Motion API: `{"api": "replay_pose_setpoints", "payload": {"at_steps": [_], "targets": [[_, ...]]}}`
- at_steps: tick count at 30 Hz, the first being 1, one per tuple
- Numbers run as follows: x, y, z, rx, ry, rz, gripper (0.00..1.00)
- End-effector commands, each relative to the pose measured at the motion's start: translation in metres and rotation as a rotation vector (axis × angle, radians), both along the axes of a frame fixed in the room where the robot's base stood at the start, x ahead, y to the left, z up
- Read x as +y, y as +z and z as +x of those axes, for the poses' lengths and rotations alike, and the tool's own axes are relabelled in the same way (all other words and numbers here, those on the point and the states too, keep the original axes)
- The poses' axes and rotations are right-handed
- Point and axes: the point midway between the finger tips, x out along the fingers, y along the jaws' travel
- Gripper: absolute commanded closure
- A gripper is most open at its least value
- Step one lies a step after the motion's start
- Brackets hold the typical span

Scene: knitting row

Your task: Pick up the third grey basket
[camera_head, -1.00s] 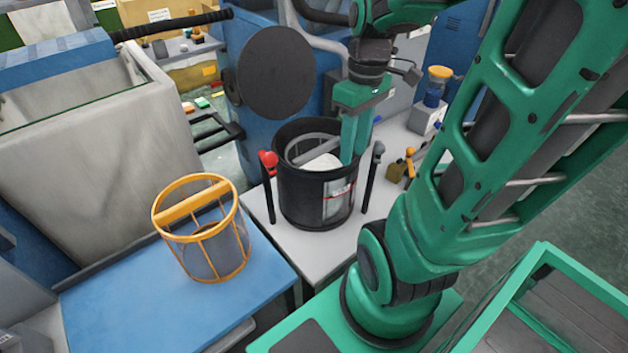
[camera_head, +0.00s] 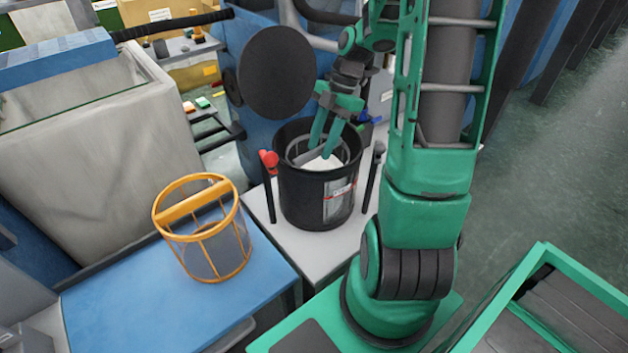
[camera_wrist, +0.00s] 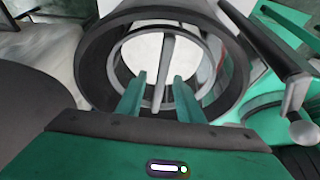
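A grey basket (camera_head: 301,152) with a bar handle sits inside a black round bucket (camera_head: 306,203) on a white table. In the wrist view the basket's grey handle bar (camera_wrist: 167,50) runs across the bucket's opening, with a pale surface beneath it. My gripper (camera_head: 322,150) points down into the bucket's mouth. It is open, and in the wrist view (camera_wrist: 160,79) its two fingers stand apart on either side of the bar, with gaps showing. Only one grey basket can be made out. Its lower part is hidden by the bucket wall.
A yellow-framed basket (camera_head: 204,228) stands on a blue table (camera_head: 150,305) at the left. A post with a red knob (camera_head: 269,185) and a dark post (camera_head: 372,178) flank the bucket. A dark round lid (camera_head: 276,72) stands behind it.

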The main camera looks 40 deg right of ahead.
Motion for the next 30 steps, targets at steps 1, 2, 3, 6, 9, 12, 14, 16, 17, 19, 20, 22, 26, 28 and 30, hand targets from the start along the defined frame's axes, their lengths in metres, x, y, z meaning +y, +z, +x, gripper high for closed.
{"api": "replay_pose_setpoints", "payload": {"at_steps": [1, 2, 3, 6, 9, 12, 14, 16, 17, 19, 20, 22, 26, 28, 30], "targets": [[0.003, -0.007, 0.000, 0.002, 0.001, 0.002, 0.66], [0.005, -0.011, 0.000, 0.002, 0.001, 0.003, 0.66], [0.007, -0.015, 0.000, 0.001, 0.000, 0.002, 0.66], [0.009, -0.021, 0.000, 0.001, 0.000, 0.000, 0.66], [0.011, -0.026, 0.000, 0.000, 0.000, 0.000, 0.66], [0.015, -0.036, -0.001, 0.004, -0.001, 0.002, 0.66], [0.018, -0.044, -0.002, 0.004, -0.002, 0.001, 0.66], [0.022, -0.053, -0.002, 0.003, 0.000, 0.002, 0.66], [0.024, -0.057, -0.002, 0.003, 0.000, 0.002, 0.66], [0.027, -0.064, -0.002, 0.003, -0.001, 0.001, 0.66], [0.027, -0.066, -0.002, 0.003, -0.001, 0.000, 0.66], [0.029, -0.070, -0.001, 0.001, -0.002, -0.001, 0.66], [0.029, -0.071, -0.001, 0.000, -0.002, -0.001, 0.66], [0.029, -0.071, -0.001, 0.000, -0.002, -0.001, 0.66], [0.029, -0.071, -0.001, 0.001, -0.002, -0.001, 0.71]]}}
